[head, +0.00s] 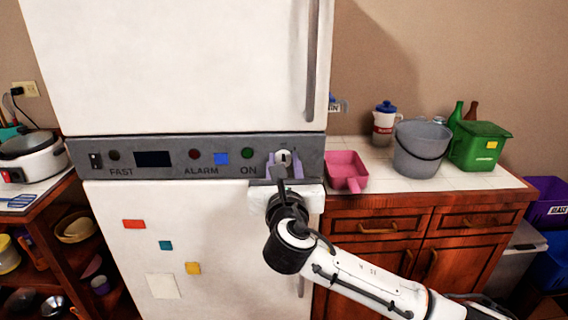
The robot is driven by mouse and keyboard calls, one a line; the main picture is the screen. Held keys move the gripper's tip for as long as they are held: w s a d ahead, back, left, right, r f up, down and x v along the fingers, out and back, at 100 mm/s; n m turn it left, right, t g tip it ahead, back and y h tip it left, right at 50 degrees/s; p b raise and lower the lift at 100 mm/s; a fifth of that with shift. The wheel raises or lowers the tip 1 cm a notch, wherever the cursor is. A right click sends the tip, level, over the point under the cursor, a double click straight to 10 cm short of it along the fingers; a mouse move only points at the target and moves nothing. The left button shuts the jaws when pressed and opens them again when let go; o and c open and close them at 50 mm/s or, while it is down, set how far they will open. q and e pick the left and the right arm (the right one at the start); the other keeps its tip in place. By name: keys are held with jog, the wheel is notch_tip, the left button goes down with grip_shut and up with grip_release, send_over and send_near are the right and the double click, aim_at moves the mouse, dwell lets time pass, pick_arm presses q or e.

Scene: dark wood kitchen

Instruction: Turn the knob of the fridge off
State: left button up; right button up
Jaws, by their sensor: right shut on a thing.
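The white fridge (170,65) stands in the middle of the head view, with a grey control panel (125,167) between its upper and lower doors. The panel carries the labels FAST, ALARM and ON, with small lamps and a dark display. The knob (284,157) is a pale round dial at the panel's right end, right of the ON label. My right gripper (284,163) reaches up to it from below, its purple fingers one on each side, shut on the knob. The gripper hides the knob's lower part. My left gripper is out of view.
A rice cooker (32,157) stands at the left. Coloured magnets are on the lower door.

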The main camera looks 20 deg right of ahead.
dwell(0.3)
jog(key=o, duration=1)
jog(key=b+v, duration=0.1)
jog(key=v, duration=0.9)
jog(key=shift+s, duration=0.15)
